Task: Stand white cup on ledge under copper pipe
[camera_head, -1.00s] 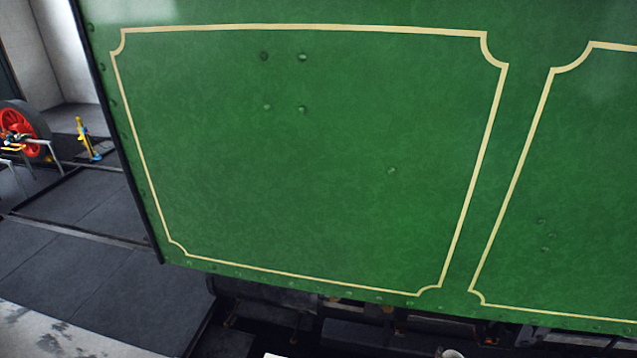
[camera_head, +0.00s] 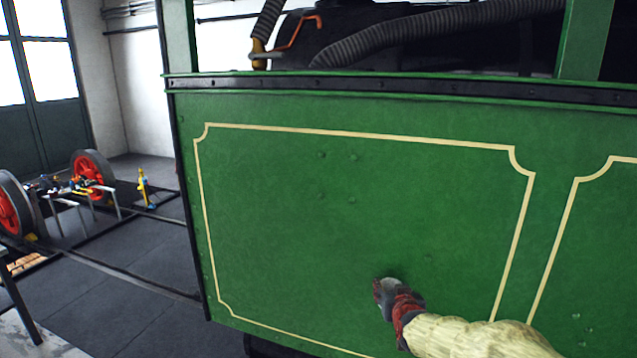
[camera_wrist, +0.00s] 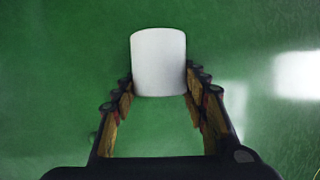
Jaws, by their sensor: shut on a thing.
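The white cup (camera_wrist: 158,62) shows in the wrist view between the fingertips of my gripper (camera_wrist: 159,88), which is shut on its sides. Green panel fills the background behind the cup. In the head view, my gripper (camera_head: 384,290) is in front of the lower part of the green side panel, and I cannot make out the cup there. A bent orange-copper pipe (camera_head: 301,33) shows above the panel at the top, left of centre. A dark riveted ledge-like edge (camera_head: 400,90) runs along the panel top, below the pipe and below my gripper's target-free upper area.
The green tram side (camera_head: 290,235) is a broad wall in front of me. A ribbed grey hose (camera_head: 420,35) lies above its top edge, and a green post (camera_head: 582,40) stands at right. Red wheels (camera_head: 92,170) and a yellow-blue stand (camera_head: 144,188) are at left.

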